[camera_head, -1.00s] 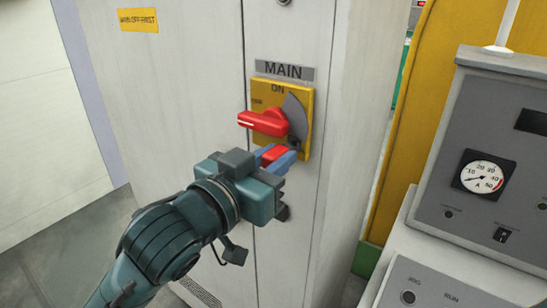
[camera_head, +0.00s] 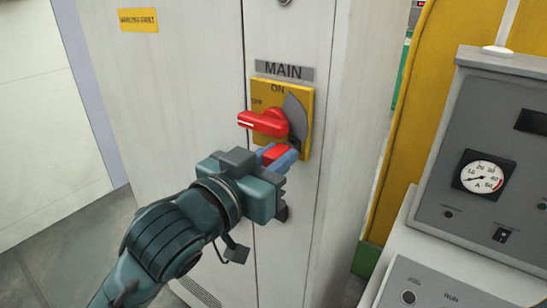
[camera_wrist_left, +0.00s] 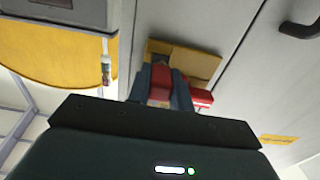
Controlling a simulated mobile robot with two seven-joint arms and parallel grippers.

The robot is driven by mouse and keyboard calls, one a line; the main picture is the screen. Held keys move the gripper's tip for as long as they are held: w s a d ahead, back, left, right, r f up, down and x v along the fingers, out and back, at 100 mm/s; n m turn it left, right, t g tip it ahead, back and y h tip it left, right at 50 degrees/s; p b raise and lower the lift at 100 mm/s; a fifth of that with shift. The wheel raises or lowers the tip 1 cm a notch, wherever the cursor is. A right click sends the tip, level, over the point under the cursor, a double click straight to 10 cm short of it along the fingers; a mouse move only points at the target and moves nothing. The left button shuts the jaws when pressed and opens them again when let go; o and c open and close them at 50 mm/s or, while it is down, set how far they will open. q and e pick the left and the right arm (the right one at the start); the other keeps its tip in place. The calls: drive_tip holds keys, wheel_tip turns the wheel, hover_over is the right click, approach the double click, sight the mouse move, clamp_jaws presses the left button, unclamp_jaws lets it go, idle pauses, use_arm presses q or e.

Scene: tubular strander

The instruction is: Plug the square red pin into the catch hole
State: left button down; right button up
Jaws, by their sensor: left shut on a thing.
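The square red pin (camera_head: 273,153) is held between the blue fingers of my left gripper (camera_head: 279,156). The gripper is shut on it just below the red switch handle (camera_head: 264,123), at the lower part of the yellow MAIN switch plate (camera_head: 302,143). The handle points left, toward OFF. In the left wrist view, the pin (camera_wrist_left: 161,84) shows between the fingers in front of the yellow plate (camera_wrist_left: 204,62). The catch hole is hidden behind the fingers and pin, so I cannot tell whether the pin's tip is in it. My right gripper is not in view.
The plate is on a tall grey cabinet (camera_head: 200,70) with a yellow label (camera_head: 138,20) at upper left. A grey control console (camera_head: 480,130) with a round gauge stands at the right. Open floor (camera_head: 40,240) shows at lower left.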

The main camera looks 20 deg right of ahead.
use_arm(q)
drive_tip(key=shift+x, duration=0.85)
drive_tip(key=c, duration=1.2)
unclamp_jaws()
drive_tip(key=shift+o, duration=0.2)
drive_tip(key=b+v, duration=0.2)
drive_tip(key=v, duration=1.1)
drive_tip(key=w+a+f+n+t+y, duration=0.1)
drive_tip(key=w+a+f+n+y, duration=0.15)
drive_tip(key=f, duration=0.45)
drive_tip(key=w+a+f+n+y, duration=0.2)
drive_tip(key=a+f, duration=0.1)
drive_tip(key=f, duration=0.5)
drive_tip(key=w+a+f+n+t+y, duration=0.1)
drive_tip(key=w+a+f+n+y, duration=0.15)
drive_tip(key=f, duration=0.45)
drive_tip(key=s+a+f+g+y, duration=0.1)
drive_tip(key=s+a+f, duration=0.2)
drive_tip(key=f, duration=0.4)
drive_tip(key=s+a+f+g+y, duration=0.1)
drive_tip(key=s+a+f, duration=0.3)
drive_tip(key=s+f, duration=0.2)
drive_tip(key=s+a+f+y, duration=0.2)
drive_tip(key=s+a+f, duration=0.2)
drive_tip(key=f, duration=0.6)
drive_tip(key=shift+s+n+g, duration=0.3)
drive_tip(key=shift+s+g, duration=0.05)
drive_tip(key=shift+g, duration=0.05)
